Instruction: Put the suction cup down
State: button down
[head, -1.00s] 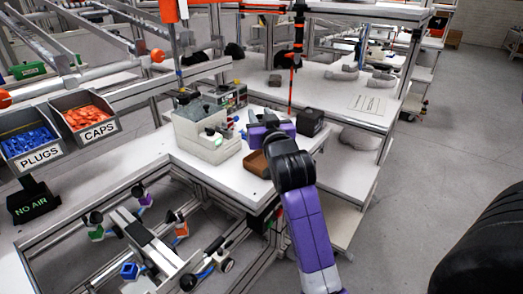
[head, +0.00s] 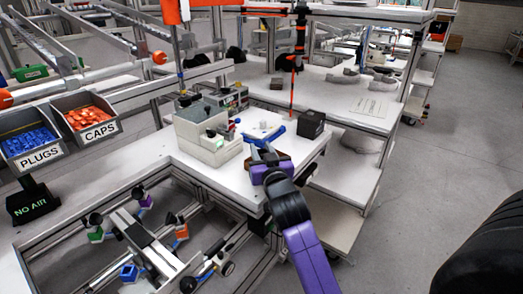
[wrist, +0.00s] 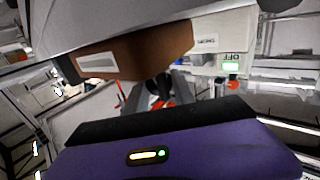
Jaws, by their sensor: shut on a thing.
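My gripper (head: 262,156) is low over the near end of the white bench in the head view. In the wrist view its grey fingers (wrist: 168,90) are shut on a small dark round piece, taken to be the suction cup (wrist: 158,85). Little of that piece shows, and I cannot tell whether it touches anything below. A brown block (wrist: 145,58) with a pale label is close beside the fingers in the wrist view. My gripper mostly hides the block in the head view.
A white machine (head: 207,132) stands left of my gripper. A white part with blue edges (head: 262,131) lies behind it. A black box (head: 311,124) sits at the bench's right edge. Bins of plugs (head: 30,140) and caps (head: 90,117) are far left.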

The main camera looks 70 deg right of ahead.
jog(key=shift+f, duration=0.2)
jog(key=c, duration=1)
grip_release()
jog(key=shift+r, duration=0.1)
jog(key=shift+c, duration=0.2)
